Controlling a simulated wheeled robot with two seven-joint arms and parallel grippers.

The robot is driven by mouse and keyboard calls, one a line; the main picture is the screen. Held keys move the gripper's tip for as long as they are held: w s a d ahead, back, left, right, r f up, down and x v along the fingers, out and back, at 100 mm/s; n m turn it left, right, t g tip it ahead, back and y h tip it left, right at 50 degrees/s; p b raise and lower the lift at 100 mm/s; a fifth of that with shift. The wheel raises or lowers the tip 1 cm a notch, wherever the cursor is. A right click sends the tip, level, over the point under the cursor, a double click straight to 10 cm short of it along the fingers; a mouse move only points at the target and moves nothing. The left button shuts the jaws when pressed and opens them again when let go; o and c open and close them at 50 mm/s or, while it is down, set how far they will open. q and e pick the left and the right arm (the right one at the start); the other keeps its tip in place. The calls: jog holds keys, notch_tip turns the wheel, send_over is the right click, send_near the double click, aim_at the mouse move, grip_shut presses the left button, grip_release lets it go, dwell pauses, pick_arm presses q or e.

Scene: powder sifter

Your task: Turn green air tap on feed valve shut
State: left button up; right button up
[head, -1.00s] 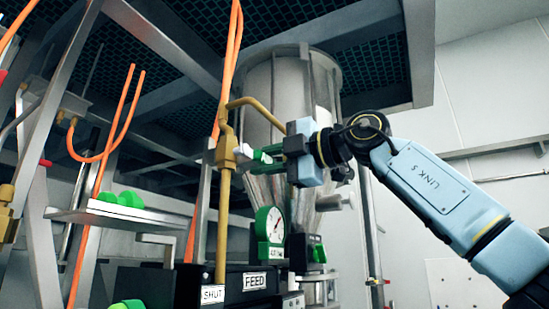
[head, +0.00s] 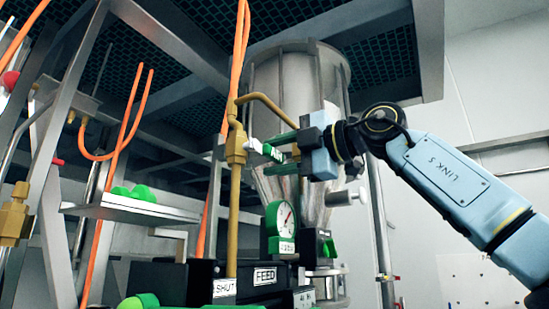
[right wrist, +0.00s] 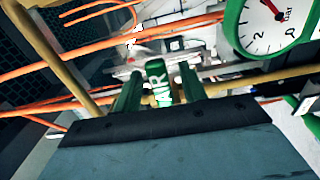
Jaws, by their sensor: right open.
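The green air tap (head: 272,153) has a white end and sticks out to the right of the brass valve body (head: 236,148) on the upright brass pipe. In the right wrist view the tap (right wrist: 157,78) shows its AIR lettering. My right gripper (head: 274,154) is open, one green finger above the tap and one below it in the head view. In the right wrist view the tap lies between the two fingers of the gripper (right wrist: 160,86), with no clear contact. My left gripper is not in view.
A green-rimmed gauge (head: 281,219) stands just below the gripper. The black FEED box (head: 180,284) is at the bottom, with a SHUT label. Orange hoses (head: 240,60) hang close to the brass pipe. The steel hopper (head: 290,90) stands behind.

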jog(key=b+v, duration=0.4)
jog(key=v, duration=0.8)
jog(key=shift+s+d, duration=0.2)
jog(key=shift+d, duration=0.1)
